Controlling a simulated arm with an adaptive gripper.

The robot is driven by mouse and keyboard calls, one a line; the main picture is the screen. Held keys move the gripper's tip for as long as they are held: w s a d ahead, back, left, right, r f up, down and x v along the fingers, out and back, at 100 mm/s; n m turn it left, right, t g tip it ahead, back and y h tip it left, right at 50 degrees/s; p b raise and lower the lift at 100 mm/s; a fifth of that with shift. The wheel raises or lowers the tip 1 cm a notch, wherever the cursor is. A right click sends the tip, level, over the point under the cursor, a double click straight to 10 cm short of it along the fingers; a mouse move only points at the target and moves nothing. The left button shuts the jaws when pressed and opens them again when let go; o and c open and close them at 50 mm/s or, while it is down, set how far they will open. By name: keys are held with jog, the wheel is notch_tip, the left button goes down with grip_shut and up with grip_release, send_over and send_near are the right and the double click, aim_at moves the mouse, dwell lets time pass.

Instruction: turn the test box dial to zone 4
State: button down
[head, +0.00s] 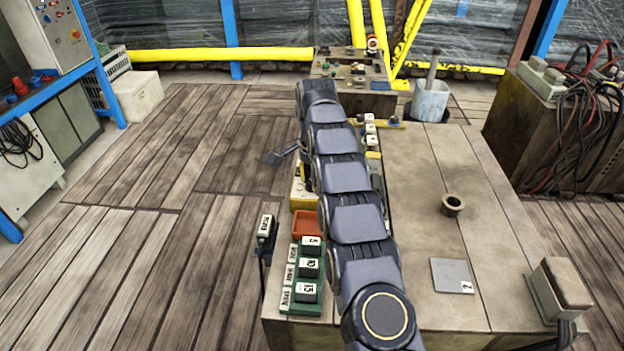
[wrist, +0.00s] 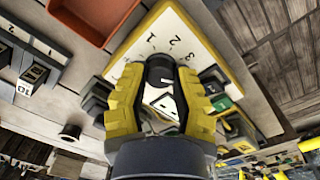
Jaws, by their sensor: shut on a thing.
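The test box (wrist: 185,30) has a pale face with a yellow edge and printed numerals, of which 1, 2 and 3 show. Its black dial (wrist: 160,67) is between the yellow and black fingers of my gripper (wrist: 160,78), which is shut on it. A white piece with black marks shows between the fingers, and I cannot tell which zone the dial points to. In the head view a yellow part of the test box (head: 299,198) shows on the bench left of my arm. My arm hides the dial and fingers there.
An orange tray (head: 307,225) and a green rack (head: 302,309) of numbered black blocks stand nearer on the bench. A black handset (head: 265,229) hangs at the left edge. A ring (head: 452,205) and a grey plate (head: 451,275) lie to the right, with bare bench around them.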

jog(key=shift+s+f, duration=0.2)
jog(key=shift+f, duration=0.05)
jog(key=c, duration=0.9)
grip_release()
jog(key=shift+c, duration=0.2)
jog(key=shift+o, duration=1)
jog(key=shift+w+r, duration=0.1)
jog(key=shift+r, duration=0.05)
